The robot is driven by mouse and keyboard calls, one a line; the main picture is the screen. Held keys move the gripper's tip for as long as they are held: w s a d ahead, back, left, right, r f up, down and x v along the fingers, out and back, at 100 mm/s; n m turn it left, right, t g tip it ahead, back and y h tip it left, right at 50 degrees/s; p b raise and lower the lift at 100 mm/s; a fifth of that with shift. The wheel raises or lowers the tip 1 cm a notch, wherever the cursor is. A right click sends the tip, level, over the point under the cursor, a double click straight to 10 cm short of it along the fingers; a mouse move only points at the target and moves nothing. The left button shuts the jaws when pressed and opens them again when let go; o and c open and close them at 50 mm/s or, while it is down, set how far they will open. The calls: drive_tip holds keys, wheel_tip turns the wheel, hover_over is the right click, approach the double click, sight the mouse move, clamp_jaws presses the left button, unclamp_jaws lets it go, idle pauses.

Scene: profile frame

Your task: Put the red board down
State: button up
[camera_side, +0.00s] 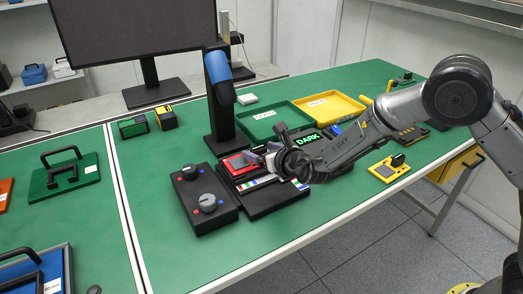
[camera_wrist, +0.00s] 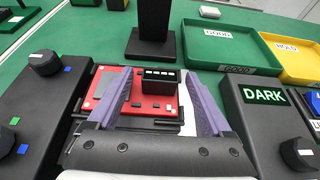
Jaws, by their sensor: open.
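The red board (camera_side: 236,165) lies in a black fixture (camera_side: 275,198) near the middle of the green table. In the wrist view the red board (camera_wrist: 150,108) shows a black block with white marks on its top. My gripper (camera_side: 256,160) is low over the fixture. In the wrist view my gripper (camera_wrist: 162,85) is open, with its purple fingers spread to the left and right of the black block. A gap shows between each finger and the block. The fingers hide parts of the board's sides.
A black box with knobs (camera_side: 207,205) stands close on the left. A lit "DARK" display (camera_side: 307,139) is close on the right. A black post (camera_side: 222,125) rises behind. Green (camera_side: 245,122) and yellow (camera_side: 355,110) trays lie beyond. A yellow device (camera_side: 384,171) lies right.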

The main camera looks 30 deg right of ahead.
drive_tip(key=shift+r, duration=0.25)
drive_tip(key=v, duration=1.2)
drive_tip(key=s+d+r+m+g+h, duration=0.1)
drive_tip(key=s+d+r+m+h, duration=0.15)
drive_tip(key=d+m, duration=0.4)
drive_tip(key=s+d+r+m+g+h, duration=0.1)
drive_tip(key=s+d+r+m+h, duration=0.15)
drive_tip(key=d+r+m, duration=0.4)
drive_tip(key=s+d+m+g+h, duration=0.2)
drive_tip(key=s+d+m+g, duration=0.2)
drive_tip(key=s+d+m, duration=0.5)
drive_tip(key=s+a+f+m+g+y, duration=0.1)
drive_tip(key=s+a+m+y, duration=0.2)
drive_tip(key=s+m, duration=0.4)
drive_tip(key=s+a+f+m+g+y, duration=0.1)
drive_tip(key=s+a+m+y, duration=0.2)
drive_tip(key=s+m, duration=0.4)
drive_tip(key=s+y, duration=0.1)
drive_tip(key=s, duration=0.2)
